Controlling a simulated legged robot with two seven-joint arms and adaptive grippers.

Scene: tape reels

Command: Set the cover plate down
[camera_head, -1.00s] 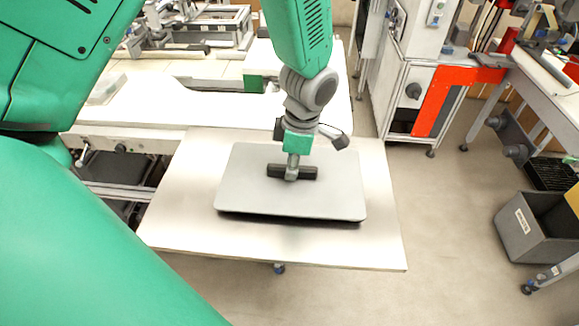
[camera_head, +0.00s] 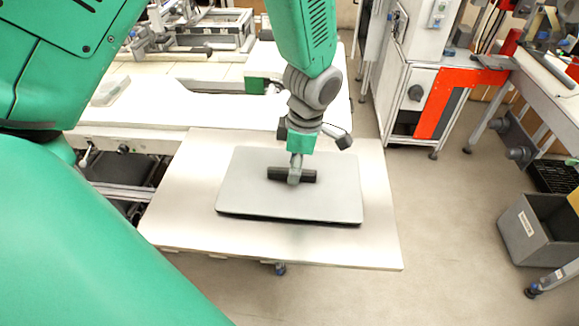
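The cover plate (camera_head: 250,193) is a flat light-grey rounded rectangle with a black bar handle (camera_head: 275,173) at its middle. It is level over the pale table (camera_head: 185,215). A dark band shows under its front edge; I cannot tell whether it touches the table or hangs just above it. My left gripper (camera_head: 295,175) comes down from above and is shut on the plate's handle. The fingertips are small and partly merge with the handle. My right gripper is not in view.
Bare tabletop surrounds the plate. Behind is a white workbench (camera_head: 200,108) with a metal frame. A machine with an orange-red panel (camera_head: 440,100) stands at the back right. A grey bin (camera_head: 535,230) is on the right, with open floor between it and the table.

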